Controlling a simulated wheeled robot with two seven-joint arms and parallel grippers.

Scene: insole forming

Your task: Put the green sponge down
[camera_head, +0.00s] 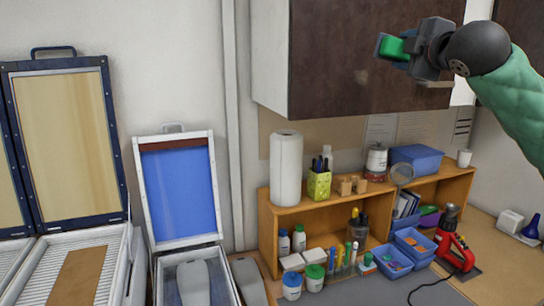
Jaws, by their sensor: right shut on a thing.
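The green sponge (392,47) is at the upper right of the head view, in front of the dark wall cabinet. My right gripper (396,47) is shut on it and holds it up in the air, well above the shelf and worktop. The gripper's fingers hide part of the sponge. My right arm comes in from the right edge, in a green sleeve. My left gripper is not in view.
A red tool (455,250) stands on the worktop at right. Framed presses (178,190) stand open at left. The cabinet (345,70) hangs above.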

